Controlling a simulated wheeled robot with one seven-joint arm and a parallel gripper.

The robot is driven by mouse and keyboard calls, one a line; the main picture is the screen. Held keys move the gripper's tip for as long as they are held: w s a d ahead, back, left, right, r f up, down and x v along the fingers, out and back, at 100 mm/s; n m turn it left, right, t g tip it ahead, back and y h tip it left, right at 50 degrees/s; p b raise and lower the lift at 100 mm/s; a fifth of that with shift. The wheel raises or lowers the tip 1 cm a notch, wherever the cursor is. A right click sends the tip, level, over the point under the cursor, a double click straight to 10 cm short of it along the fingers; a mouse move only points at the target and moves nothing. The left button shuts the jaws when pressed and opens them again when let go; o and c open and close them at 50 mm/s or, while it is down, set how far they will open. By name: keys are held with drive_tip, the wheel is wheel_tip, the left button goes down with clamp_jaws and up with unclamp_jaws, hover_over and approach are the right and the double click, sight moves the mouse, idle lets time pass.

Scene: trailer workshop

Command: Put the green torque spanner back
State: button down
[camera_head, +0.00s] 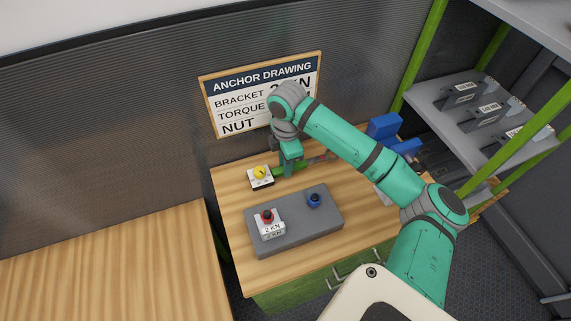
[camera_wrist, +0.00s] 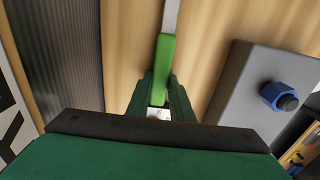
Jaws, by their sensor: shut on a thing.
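The green torque spanner (camera_wrist: 164,60) has a green handle and a grey shaft that runs out of the top of the wrist view. My gripper (camera_wrist: 160,97) is shut on its handle, one dark green finger on each side. In the head view my gripper (camera_head: 291,168) is over the back of the wooden workbench, just right of a white block with a yellow knob (camera_head: 260,174). A bit of the green handle (camera_head: 306,167) shows beside the fingers. My arm hides part of the spanner. I cannot tell whether it touches the bench.
A grey block (camera_head: 296,226) on the bench bears a red-topped unit marked 2 KN (camera_head: 268,221) and a blue knob (camera_head: 314,199). Blue bins (camera_head: 384,126) stand at the back right. An "Anchor drawing" sign (camera_head: 235,93) hangs behind. A grey shelf (camera_head: 500,147) stands right.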

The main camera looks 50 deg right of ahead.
drive_tip(key=shift+f, duration=0.1)
drive_tip(key=c, duration=1.6)
unclamp_jaws()
drive_tip(key=shift+o, duration=0.2)
wheel_tip(320, 180, up, 12)
drive_tip(key=shift+d, duration=0.15)
